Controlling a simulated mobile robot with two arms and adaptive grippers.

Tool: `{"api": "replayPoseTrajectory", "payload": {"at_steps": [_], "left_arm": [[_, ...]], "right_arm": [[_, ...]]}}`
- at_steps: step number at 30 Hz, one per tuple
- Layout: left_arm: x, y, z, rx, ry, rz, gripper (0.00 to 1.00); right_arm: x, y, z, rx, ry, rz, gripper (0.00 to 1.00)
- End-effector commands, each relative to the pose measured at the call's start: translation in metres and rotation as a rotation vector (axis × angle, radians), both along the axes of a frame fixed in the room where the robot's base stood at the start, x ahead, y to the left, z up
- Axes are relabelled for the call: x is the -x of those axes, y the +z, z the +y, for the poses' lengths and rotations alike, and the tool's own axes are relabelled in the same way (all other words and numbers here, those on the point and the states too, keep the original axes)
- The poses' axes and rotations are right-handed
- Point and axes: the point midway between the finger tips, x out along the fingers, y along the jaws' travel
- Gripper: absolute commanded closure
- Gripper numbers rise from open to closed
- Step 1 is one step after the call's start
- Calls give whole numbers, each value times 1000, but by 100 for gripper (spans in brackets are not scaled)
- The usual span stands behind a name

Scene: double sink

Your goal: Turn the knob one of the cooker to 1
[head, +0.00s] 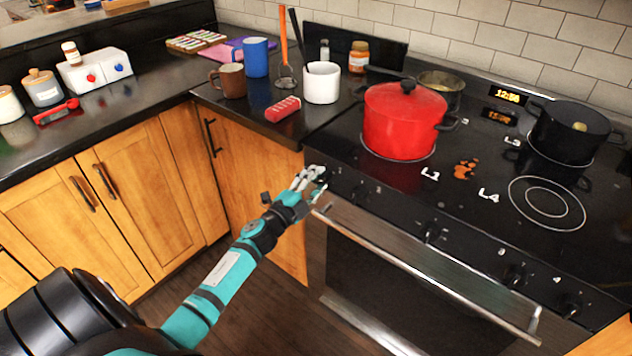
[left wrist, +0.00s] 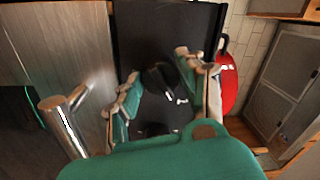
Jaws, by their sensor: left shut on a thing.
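The cooker (head: 450,200) stands at the right with a row of black knobs along its front panel. My left gripper (head: 316,177) is at the left end of this panel, closed around the leftmost knob, which it mostly hides in the head view. In the left wrist view the black knob (left wrist: 160,80) shows between the two fingers of my left gripper (left wrist: 163,84). A small white mark is beside it on the panel. The knob's setting cannot be read. My right gripper is not in view.
The oven handle (head: 430,260) runs below the knobs, close to my left gripper; it also shows in the left wrist view (left wrist: 68,125). A red pot (head: 402,122) stands on the front left burner. A black pot (head: 572,132) is at the back right. The front right burner is empty.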

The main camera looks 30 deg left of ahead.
Motion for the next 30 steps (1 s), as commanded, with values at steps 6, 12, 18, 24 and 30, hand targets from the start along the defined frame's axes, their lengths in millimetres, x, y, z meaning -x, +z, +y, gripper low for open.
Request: {"api": "replayPoseTrajectory", "payload": {"at_steps": [6,12,18,24,30], "left_arm": [[1,-2,-1,1,-1,3,92],[0,-1,0,2,-1,2,37],[0,-1,0,2,0,1,37],[11,-2,0,2,0,3,37],[50,-5,2,3,-1,5,37]], "right_arm": [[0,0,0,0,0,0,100],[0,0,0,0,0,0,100],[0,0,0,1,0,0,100],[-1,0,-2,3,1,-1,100],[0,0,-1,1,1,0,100]]}}
